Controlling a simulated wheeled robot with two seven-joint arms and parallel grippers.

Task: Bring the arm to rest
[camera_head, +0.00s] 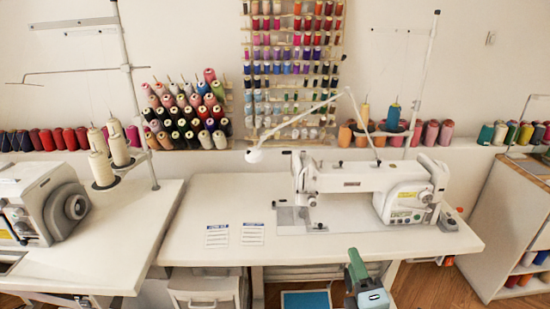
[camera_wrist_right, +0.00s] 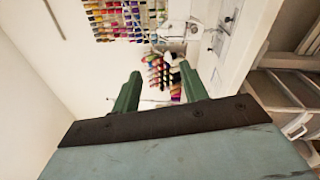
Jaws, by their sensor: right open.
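My right gripper (camera_head: 362,274) shows at the bottom of the head view, in front of the middle table's front edge. In the right wrist view its two green fingers (camera_wrist_right: 159,80) stand apart with nothing between them. The wrist view is tilted, with the thread wall and white table beyond the fingers. I cannot judge the exact gap between the gripper and the table edge. My left gripper is not in view.
A white sewing machine (camera_head: 370,188) and two printed cards (camera_head: 234,235) are on the middle table (camera_head: 200,200). Another machine (camera_head: 45,205) sits on the left table. Thread cones (camera_head: 185,115) line the wall. A shelf unit (camera_head: 500,215) stands right; bare floor (camera_head: 430,287) shows before it.

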